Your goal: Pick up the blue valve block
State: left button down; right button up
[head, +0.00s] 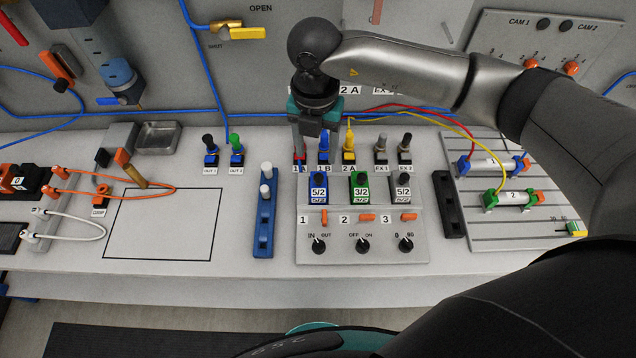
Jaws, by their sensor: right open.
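The blue valve block (318,183), labelled 5/2, sits upright in the leftmost slot of the grey valve panel (365,250). My right gripper (314,148) reaches in from the right and points down. In the picture it is just above the blue block, over the fittings labelled 1A and 1B. It is open, and I see nothing held in it. It partly hides the red fitting (299,157). I cannot tell its exact height above the panel. My left gripper is not in view.
A green block (360,185) and a grey block (403,187) stand right of the blue one. A blue rack (264,225) with white pegs is left of the panel. Yellow and red hoses run behind. An empty outlined square (158,225) lies further left.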

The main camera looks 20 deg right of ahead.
aim_at(319, 176)
notch_tip(319, 176, down, 3)
jog(key=shift+f, duration=0.9)
jog(key=f, duration=0.3)
jog(key=shift+s+d+f+p, duration=0.25)
jog(key=shift+f+p, duration=0.05)
jog(key=shift+f, duration=0.4)
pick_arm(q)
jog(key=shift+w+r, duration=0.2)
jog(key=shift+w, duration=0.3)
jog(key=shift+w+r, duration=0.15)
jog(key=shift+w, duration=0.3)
pick_arm(e)
jog(key=shift+c, duration=0.8)
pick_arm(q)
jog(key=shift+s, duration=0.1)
pick_arm(e)
grip_shut()
